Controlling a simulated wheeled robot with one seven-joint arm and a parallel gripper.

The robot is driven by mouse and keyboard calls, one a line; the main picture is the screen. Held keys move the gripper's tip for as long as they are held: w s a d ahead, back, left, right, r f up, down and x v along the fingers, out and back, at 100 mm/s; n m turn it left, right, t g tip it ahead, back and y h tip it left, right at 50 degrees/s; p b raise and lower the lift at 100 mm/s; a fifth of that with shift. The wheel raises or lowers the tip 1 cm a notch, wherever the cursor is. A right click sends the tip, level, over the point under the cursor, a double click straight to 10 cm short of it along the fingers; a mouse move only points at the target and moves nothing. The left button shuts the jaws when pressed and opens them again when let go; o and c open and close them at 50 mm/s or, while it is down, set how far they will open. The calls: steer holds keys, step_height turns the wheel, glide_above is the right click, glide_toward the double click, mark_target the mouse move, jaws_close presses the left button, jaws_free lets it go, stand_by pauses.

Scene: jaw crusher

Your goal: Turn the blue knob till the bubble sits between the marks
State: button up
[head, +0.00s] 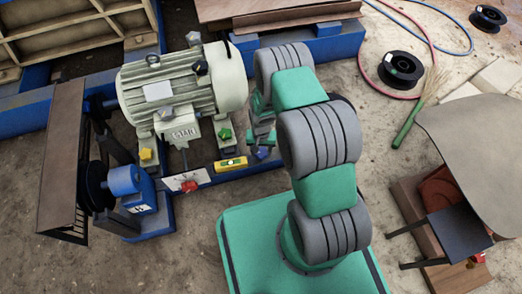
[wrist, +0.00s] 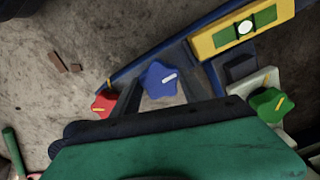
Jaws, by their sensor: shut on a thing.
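The blue knob (wrist: 162,80) is star-shaped with a white line on its face, in the middle of the wrist view. My gripper (wrist: 165,88) has its dark fingers on either side of it and is shut on it. In the head view my gripper (head: 262,141) is partly hidden by my arm, with the blue knob (head: 263,153) just under it. The yellow level (wrist: 222,42) has a green vial, and its pale bubble (wrist: 245,28) is near the middle of the vial. The level (head: 230,163) also shows in the head view.
A red knob (wrist: 104,104) and a green knob (wrist: 271,104) sit on either side of the blue one. The large ribbed motor (head: 180,85) stands left of my arm. A black spool (head: 400,70) and a grey tabletop (head: 480,150) are to the right.

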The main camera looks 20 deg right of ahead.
mark_target(261, 152)
stand_by(0.3)
steer(key=o, duration=1.4)
steer(key=shift+r, duration=0.1)
step_height(261, 152, up, 8)
steer(key=p, duration=0.3)
steer(key=shift+f, duration=0.2)
